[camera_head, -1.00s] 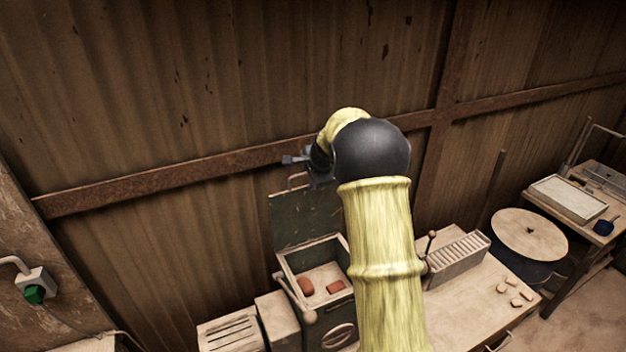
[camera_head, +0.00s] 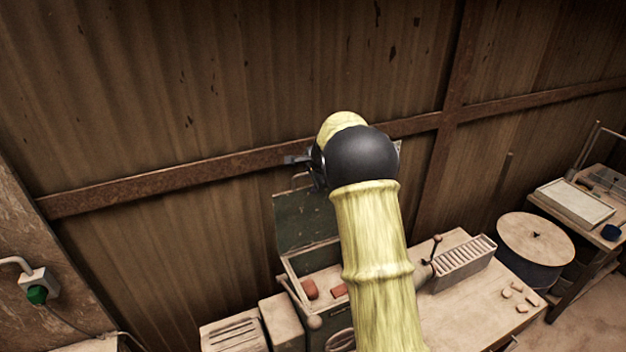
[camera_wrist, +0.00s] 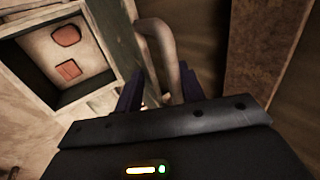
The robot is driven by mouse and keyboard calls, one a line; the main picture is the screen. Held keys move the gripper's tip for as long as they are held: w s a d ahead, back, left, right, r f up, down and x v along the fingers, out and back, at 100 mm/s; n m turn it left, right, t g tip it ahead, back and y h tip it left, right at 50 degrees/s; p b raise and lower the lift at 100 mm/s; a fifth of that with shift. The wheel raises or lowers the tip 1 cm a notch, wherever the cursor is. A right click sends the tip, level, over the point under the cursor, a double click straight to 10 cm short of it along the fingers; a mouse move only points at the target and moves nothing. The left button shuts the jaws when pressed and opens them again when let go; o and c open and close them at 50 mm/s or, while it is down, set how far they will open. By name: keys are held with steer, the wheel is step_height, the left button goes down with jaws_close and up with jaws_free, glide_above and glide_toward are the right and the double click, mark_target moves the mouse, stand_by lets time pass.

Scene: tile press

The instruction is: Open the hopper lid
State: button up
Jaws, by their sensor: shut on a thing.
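The hopper lid (camera_head: 302,219) is a dark green panel standing raised at the back of the hopper. A bent bar handle (camera_wrist: 158,40) on the lid shows in the wrist view. My gripper (camera_wrist: 160,92) is shut on this handle, with a finger on each side of it. In the head view my arm hides most of the gripper. The open hopper (camera_head: 316,259) has a pale rim, and its inside shows two reddish pieces, one rounded (camera_wrist: 66,35) and one squarer (camera_wrist: 69,70).
A corrugated wall with a rusty beam (camera_head: 170,183) stands close behind the lid. Right of my arm are a ribbed rack (camera_head: 464,262), a round-topped drum (camera_head: 535,238) and small pale pieces on the bench. A slotted box (camera_head: 233,333) stands left of the hopper.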

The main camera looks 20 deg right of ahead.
steer(key=shift+s+d+r, duration=0.1)
steer(key=shift+r, duration=0.05)
steer(key=shift+s+r, duration=0.1)
steer(key=shift+r, duration=0.15)
steer(key=b+v, duration=0.6)
steer(key=v, duration=1)
steer(key=shift+s+r, duration=0.2)
steer(key=shift+r, duration=0.1)
